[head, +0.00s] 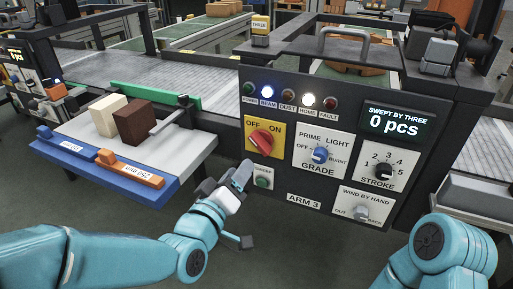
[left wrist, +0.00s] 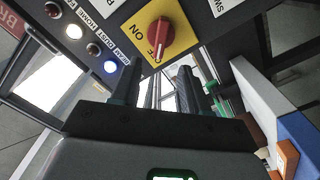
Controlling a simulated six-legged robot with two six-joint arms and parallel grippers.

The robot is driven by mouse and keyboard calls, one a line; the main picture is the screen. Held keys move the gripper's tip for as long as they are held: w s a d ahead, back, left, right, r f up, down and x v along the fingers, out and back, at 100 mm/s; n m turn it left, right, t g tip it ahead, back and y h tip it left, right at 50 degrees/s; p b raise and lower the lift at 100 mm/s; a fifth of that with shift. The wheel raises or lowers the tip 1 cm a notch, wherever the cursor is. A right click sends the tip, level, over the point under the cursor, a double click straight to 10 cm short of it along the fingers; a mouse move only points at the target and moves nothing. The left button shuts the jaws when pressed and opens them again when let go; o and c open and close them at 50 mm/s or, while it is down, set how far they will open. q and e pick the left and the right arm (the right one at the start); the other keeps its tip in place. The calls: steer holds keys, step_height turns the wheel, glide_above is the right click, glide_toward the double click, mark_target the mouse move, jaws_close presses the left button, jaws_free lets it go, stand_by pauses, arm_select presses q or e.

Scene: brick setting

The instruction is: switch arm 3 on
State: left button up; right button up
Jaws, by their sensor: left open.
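The arm 3 panel (head: 305,197) faces me. Its red rotary knob (head: 262,141) sits on a yellow OFF/ON plate (head: 277,149). The knob also shows in the left wrist view (left wrist: 161,39), ahead of the fingertips. My left gripper (head: 246,173) is open and empty, just below and left of the knob, apart from it. In the left wrist view my two fingers (left wrist: 157,82) stand apart. My right arm shows at the lower right, but its gripper is out of view.
BEAM (head: 267,92) and HOME (head: 308,100) lamps are lit; POWER, DUST and FAULT look dark. The display (head: 395,121) reads 0 pcs. A green button (head: 263,182) is close to my left gripper. A tray table (head: 70,147) with blocks stands left.

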mark_target(257, 146)
arm_select(q)
steer(key=x, duration=1)
steer(key=shift+w+d+p, duration=0.15)
steer(key=shift+w+p, duration=0.15)
steer(key=shift+p, duration=0.1)
jaws_close()
